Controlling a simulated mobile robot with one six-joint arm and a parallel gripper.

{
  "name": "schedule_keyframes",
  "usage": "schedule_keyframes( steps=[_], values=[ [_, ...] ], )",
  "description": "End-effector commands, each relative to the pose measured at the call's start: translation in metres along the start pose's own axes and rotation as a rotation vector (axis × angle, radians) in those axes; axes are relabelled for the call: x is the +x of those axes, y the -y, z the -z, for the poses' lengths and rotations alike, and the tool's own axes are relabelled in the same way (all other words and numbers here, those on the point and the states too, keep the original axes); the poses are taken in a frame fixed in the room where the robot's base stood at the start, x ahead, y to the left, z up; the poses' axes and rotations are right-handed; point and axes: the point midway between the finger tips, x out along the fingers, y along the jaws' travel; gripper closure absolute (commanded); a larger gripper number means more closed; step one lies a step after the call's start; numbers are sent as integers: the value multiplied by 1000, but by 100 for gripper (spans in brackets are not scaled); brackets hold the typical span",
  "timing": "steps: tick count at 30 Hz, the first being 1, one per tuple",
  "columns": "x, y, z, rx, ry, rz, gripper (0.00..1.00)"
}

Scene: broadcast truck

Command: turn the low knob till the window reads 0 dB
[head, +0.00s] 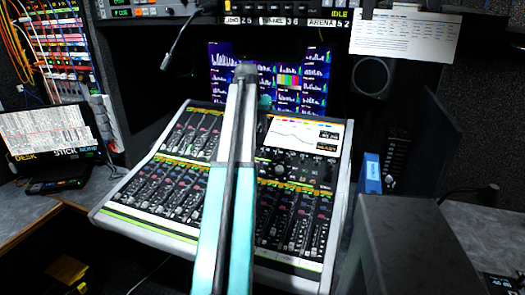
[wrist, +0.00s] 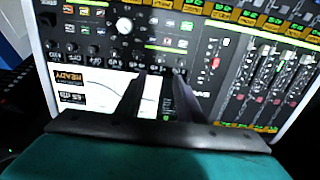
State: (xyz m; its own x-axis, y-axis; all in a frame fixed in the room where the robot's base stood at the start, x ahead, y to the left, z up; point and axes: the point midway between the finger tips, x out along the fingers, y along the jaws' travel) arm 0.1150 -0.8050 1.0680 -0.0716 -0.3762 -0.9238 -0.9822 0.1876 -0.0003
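The console's white screen (head: 290,133) shows a curve in the head view, right of my arm. Two small dark windows with orange text (head: 326,147) sit on its right side; one seems to say READY. In the wrist view the console appears upside down, with the screen (wrist: 105,85) and windows (wrist: 75,97) at left; I cannot read a dB value. A row of small knobs lies along the screen edge, near my fingertips; I cannot tell which is the low knob. My gripper (wrist: 163,76) is open and empty, its fingers apart over this edge. It does not show in the head view.
Fader banks (head: 290,215) fill the console's front. A larger pale knob (wrist: 124,25) stands beyond my fingertips. A monitor (head: 310,85) is behind the console, a speaker (head: 370,77) and blue box (head: 372,173) at right, a small display unit (head: 45,140) at left.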

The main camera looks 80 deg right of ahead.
Motion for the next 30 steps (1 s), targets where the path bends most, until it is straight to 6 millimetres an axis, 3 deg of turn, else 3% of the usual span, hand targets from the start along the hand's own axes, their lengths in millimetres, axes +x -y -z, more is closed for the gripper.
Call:
schedule_keyframes(
  steps=[8,30],
  values=[
    [18,-1,0,1,2,-1,66],
    [109,-2,1,3,2,-1,66]
  ],
)
